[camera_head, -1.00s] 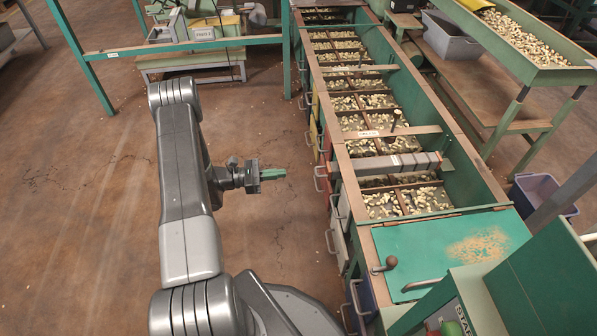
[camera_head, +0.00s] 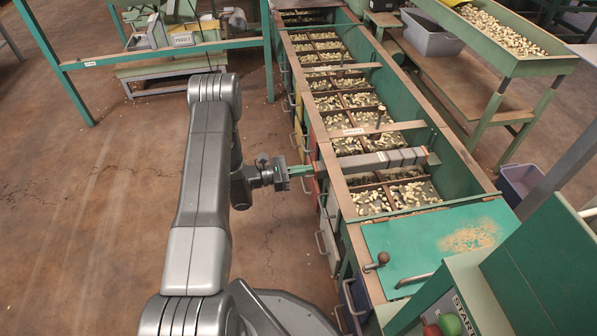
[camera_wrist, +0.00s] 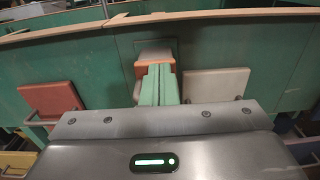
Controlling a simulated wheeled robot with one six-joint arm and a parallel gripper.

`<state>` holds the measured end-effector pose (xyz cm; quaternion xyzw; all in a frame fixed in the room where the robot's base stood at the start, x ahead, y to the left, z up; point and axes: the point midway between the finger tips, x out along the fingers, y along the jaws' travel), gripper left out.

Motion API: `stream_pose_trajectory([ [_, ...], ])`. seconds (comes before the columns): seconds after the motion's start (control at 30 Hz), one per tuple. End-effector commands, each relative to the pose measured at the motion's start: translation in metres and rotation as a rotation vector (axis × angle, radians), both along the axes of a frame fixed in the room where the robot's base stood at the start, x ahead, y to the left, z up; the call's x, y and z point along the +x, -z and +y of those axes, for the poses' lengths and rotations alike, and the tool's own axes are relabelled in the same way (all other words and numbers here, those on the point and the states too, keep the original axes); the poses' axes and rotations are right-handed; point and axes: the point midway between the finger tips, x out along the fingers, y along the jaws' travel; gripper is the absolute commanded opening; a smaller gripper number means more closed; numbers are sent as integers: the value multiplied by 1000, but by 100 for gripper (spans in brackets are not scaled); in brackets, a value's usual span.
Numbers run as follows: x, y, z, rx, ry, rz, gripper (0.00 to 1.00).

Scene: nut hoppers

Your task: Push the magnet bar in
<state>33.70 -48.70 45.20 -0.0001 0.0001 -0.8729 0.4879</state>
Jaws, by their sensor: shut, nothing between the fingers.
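The magnet bar (camera_head: 392,158) is a grey segmented bar lying across the long green hopper, near its front end. In the wrist view its near end, an orange block (camera_wrist: 154,53), sticks out through an opening in the green side wall. My gripper (camera_head: 312,170) is shut and empty, its green fingers together. It is outside the hopper's left side, level with the bar and pointing at its end. In the wrist view the fingertips (camera_wrist: 158,70) overlap the lower part of the block. I cannot tell whether they touch it.
The hopper's wooden rim (camera_head: 343,190) runs beside my gripper. Below it are drawers with handles, and an orange-red panel (camera_wrist: 52,98) and a pale panel (camera_wrist: 216,84) flank the bar's end. A green lid (camera_head: 425,250) covers the hopper's front. Open floor (camera_head: 110,220) lies left.

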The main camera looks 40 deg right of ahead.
Motion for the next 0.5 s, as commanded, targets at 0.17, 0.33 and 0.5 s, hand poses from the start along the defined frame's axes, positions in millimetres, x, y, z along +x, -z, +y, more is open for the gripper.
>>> stream_pose_trajectory([
  [0.17, 0, 0, 0, 0, 0, 0, 0],
  [0.33, -4, 1, -7, -1, 2, -1, 0],
  [0.5, -19, 3, -30, -1, 4, -2, 0],
])
